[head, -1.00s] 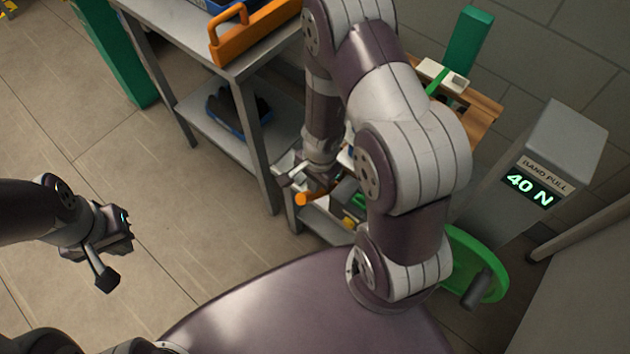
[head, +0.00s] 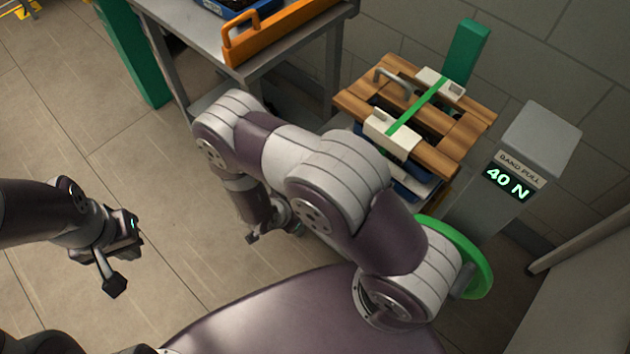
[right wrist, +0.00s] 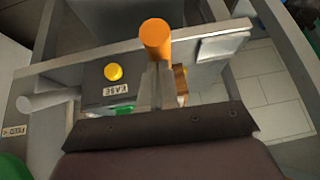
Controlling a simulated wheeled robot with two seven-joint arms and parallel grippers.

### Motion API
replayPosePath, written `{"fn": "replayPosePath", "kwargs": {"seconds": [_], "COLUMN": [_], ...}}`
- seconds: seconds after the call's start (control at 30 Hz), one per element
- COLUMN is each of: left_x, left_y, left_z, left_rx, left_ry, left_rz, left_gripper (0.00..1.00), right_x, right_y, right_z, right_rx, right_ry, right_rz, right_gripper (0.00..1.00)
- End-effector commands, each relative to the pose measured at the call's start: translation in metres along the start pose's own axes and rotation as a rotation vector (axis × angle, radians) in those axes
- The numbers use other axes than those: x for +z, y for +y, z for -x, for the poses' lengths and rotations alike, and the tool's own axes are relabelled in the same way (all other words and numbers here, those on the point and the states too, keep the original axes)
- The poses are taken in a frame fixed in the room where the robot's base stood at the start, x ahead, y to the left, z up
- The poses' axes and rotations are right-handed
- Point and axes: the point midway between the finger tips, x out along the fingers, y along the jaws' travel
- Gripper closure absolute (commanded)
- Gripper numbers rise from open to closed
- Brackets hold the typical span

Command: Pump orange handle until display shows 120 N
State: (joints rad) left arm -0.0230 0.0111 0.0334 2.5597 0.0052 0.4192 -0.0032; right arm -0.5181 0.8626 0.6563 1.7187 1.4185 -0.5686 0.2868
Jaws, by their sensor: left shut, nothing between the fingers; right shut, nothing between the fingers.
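The display (head: 508,182) on the grey post reads "40 N" under a "BAND PULL" label. The orange handle (right wrist: 156,38) shows in the right wrist view as a rounded end just past my right gripper's fingertips; I cannot tell if they touch. In the head view my right arm hides it. My right gripper (right wrist: 155,75) is shut and empty; in the head view it (head: 274,230) is low, left of the wooden-topped stack. My left gripper (head: 114,282) is shut and empty over bare floor at the left. A green strap (head: 416,106) crosses the stack's wooden slats (head: 362,75).
A yellow button (right wrist: 113,72) sits beside an "EASE" label (right wrist: 112,89), with a green part below. A green wheel (head: 468,250) stands by the display post.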

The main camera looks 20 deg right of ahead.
Motion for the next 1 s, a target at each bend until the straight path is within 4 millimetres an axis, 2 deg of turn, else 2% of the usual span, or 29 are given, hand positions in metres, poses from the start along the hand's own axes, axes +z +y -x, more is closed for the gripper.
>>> {"fn": "replayPosePath", "kwargs": {"seconds": [0.03, 0.17, 0.33, 1.0], "left_x": [0.001, 0.001, 0.002, 0.003], "left_y": [0.000, 0.000, 0.000, 0.000], "left_z": [-0.005, -0.011, -0.016, -0.021], "left_rx": [0.000, 0.000, 0.000, 0.000], "left_ry": [0.000, 0.000, 0.000, 0.000], "left_rz": [0.000, 0.000, 0.000, 0.000], "left_gripper": [1.00, 1.00, 1.00, 1.00], "right_x": [0.007, 0.017, 0.024, 0.033], "right_y": [0.001, 0.002, 0.002, 0.004], "right_z": [-0.006, -0.014, -0.022, -0.029], "right_rx": [0.001, 0.001, 0.002, 0.005], "right_ry": [0.028, 0.103, 0.097, 0.090], "right_rz": [0.008, 0.010, 0.008, 0.014], "right_gripper": [1.00, 1.00, 1.00, 1.00]}}
